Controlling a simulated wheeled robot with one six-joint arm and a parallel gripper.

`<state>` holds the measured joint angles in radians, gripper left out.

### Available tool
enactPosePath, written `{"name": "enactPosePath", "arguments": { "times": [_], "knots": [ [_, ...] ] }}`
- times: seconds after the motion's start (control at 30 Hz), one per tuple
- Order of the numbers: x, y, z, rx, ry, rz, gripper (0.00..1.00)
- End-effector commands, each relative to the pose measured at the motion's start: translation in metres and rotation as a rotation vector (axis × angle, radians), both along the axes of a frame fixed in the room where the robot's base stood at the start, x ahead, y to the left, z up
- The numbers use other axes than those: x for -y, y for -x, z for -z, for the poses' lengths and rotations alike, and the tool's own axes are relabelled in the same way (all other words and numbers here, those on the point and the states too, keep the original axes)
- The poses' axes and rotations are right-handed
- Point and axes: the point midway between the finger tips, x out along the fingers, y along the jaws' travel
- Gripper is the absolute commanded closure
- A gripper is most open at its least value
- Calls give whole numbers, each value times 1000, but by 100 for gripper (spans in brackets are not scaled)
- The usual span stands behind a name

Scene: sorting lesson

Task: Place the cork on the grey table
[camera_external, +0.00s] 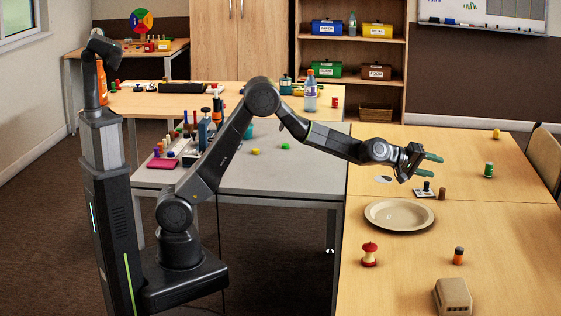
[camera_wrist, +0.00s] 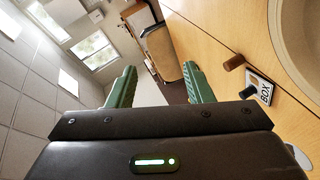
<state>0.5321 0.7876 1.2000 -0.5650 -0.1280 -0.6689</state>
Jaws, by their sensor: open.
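A small brown cylinder that looks like the cork (camera_external: 441,193) stands on the wooden table at right, beside a small white card. It also shows in the wrist view (camera_wrist: 234,62), right of the fingers. My gripper (camera_external: 430,167) is above the wooden table, a little above and left of the cork in the picture. Its two green fingers are apart with nothing between them, as the wrist view also shows (camera_wrist: 160,84). The grey table (camera_external: 275,178) is at the middle, left of the wooden table, with a bare area at its front.
A beige plate (camera_external: 398,215), an apple core (camera_external: 369,255), an orange-and-dark cylinder (camera_external: 458,256) and a green can (camera_external: 488,170) share the wooden table. Green and yellow caps (camera_external: 286,146) lie on the grey table.

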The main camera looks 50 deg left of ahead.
Motion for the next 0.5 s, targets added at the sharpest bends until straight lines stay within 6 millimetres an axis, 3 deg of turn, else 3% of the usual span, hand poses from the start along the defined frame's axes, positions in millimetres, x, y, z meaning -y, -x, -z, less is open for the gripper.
{"name": "enactPosePath", "arguments": {
  "times": [0.3,0.5],
  "knots": [
    [-31,-9,4,-362,828,-396,53],
    [-54,-13,12,-520,1278,-623,53]
  ]
}}
